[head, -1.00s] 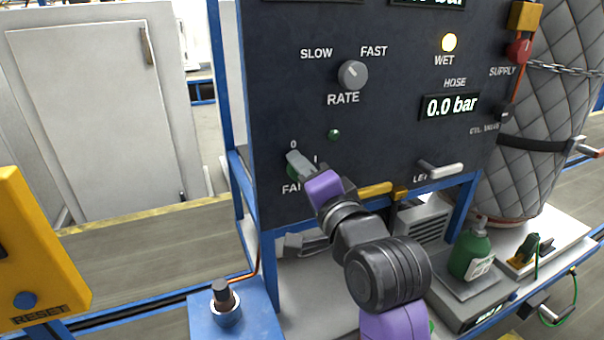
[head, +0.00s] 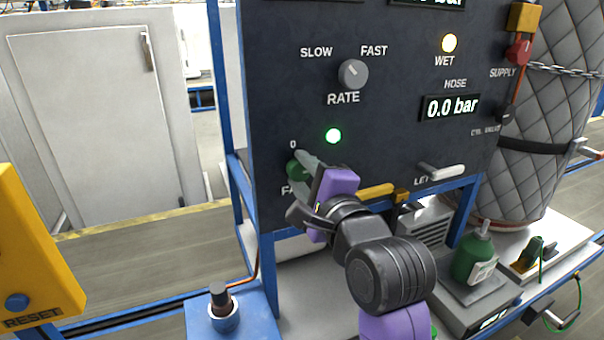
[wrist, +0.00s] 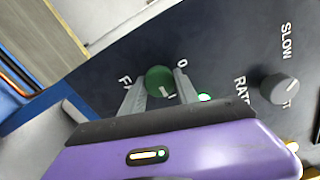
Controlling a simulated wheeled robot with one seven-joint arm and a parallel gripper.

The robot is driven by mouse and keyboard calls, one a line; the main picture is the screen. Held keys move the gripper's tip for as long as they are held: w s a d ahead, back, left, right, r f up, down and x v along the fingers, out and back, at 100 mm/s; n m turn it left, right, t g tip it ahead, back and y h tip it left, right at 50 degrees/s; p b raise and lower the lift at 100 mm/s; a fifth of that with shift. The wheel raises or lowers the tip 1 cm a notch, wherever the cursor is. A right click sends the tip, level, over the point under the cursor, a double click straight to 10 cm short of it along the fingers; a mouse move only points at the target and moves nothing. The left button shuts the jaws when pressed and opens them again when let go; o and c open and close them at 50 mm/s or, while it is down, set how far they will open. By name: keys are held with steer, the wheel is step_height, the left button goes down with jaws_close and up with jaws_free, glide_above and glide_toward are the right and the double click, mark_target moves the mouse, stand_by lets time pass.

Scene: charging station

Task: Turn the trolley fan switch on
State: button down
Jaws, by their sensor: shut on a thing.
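The trolley's dark panel (head: 385,125) faces me. The green fan switch (head: 294,171) sits at its lower left, below the "0" mark and above the partly hidden FAN label. My gripper (head: 304,170) is at the switch, turned compared with the panel's upright. In the wrist view the green knob (wrist: 159,82) lies between the two grey fingers of my gripper (wrist: 160,90), which are shut on it. The small green lamp (head: 333,135) above the switch is lit; it also glows in the wrist view (wrist: 204,97). My gripper hides part of the switch and its marks.
The grey RATE knob (head: 353,74) is above the lamp, and a pale lever (head: 442,171) is at the lower right of the panel. A yellow RESET box (head: 35,245) stands at the left. A green bottle (head: 473,258) stands below the panel at right.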

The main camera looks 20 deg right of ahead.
steer(key=shift+f, duration=0.1)
stand_by(0.3)
steer(key=c, duration=0.9)
jaws_free()
steer(key=shift+s, duration=0.1)
steer(key=s+b, duration=0.1)
steer(key=s, duration=0.6)
steer(key=shift+s+b, duration=0.3)
steer(key=shift+b, duration=0.1)
